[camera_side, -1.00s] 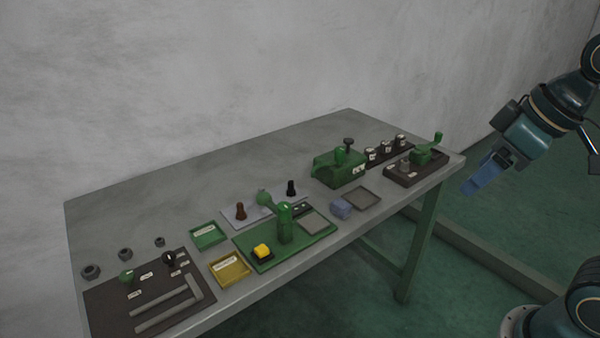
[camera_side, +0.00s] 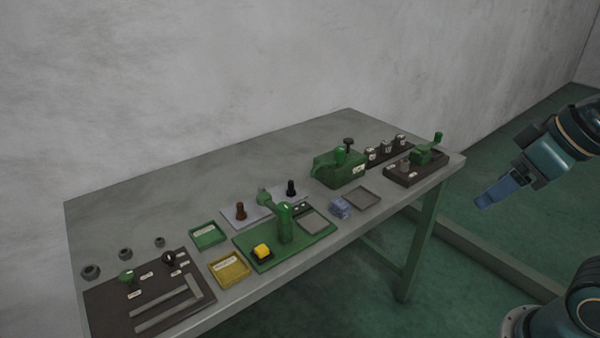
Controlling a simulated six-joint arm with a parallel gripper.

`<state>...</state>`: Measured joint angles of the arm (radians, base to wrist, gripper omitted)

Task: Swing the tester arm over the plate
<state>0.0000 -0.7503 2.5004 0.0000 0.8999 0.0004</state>
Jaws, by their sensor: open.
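The tester (camera_side: 284,224) is a green post on a green base near the front middle of the table. Its green arm (camera_side: 270,200) points from the post top toward the back left. A flat grey plate (camera_side: 313,223) lies on the base to the right of the post, and the arm is not over it. A yellow button block (camera_side: 262,250) sits at the base's left. My gripper (camera_side: 484,203), with blue fingers, is open beyond the table's right end, well apart from the tester. The gap between its fingers is hard to see.
A blue block (camera_side: 340,207) and a grey tray (camera_side: 363,197) lie right of the tester. Green (camera_side: 208,246) and yellow (camera_side: 246,280) trays lie left. Green machines (camera_side: 337,170) stand at the right. The table's back left is clear.

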